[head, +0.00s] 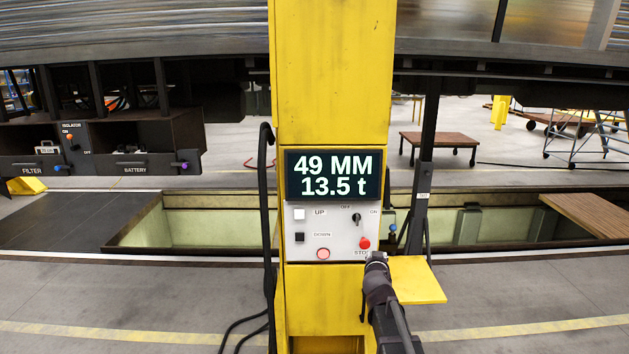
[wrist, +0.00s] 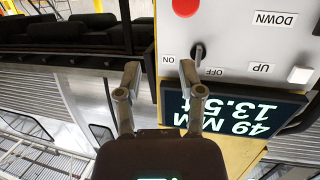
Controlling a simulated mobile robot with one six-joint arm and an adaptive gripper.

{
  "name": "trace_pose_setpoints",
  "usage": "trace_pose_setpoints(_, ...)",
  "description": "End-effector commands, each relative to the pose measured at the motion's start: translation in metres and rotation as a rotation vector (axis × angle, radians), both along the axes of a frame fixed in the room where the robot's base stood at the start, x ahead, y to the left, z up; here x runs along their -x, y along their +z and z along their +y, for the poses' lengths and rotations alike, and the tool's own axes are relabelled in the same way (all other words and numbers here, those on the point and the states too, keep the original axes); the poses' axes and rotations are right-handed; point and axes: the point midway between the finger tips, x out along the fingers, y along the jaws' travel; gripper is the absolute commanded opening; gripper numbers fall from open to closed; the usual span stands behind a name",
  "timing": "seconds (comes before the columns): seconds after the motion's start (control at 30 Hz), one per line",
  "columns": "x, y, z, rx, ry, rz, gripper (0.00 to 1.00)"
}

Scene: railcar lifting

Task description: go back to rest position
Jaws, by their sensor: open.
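My gripper (head: 376,258) is just in front of the lower right corner of the white control panel (head: 330,215) on the yellow lifting column (head: 330,80). In the wrist view, which is upside down, my gripper (wrist: 160,68) is open, with nothing between its fingers. The black switch (wrist: 198,52) marked ON and OFF shows close to one fingertip; I cannot tell whether they touch. The red stop button (head: 364,243) is just above my gripper in the head view. The display (head: 333,175) reads 49 MM and 13.5 t.
A black cable (head: 267,200) hangs along the column's left side. A yellow shelf (head: 418,280) sticks out at its right, beside my arm. The railcar with its battery box (head: 145,150) is behind. A pit (head: 210,225) runs behind the column. The floor in front is clear.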

Motion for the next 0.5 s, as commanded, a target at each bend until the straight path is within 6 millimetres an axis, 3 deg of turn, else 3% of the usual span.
trace_pose_setpoints(0.23, 0.059, -0.05, -0.023, -0.017, -0.131, 0.293, 0.5)
trace_pose_setpoints(0.5, 0.136, -0.102, -0.022, -0.056, -0.155, 0.665, 0.5)
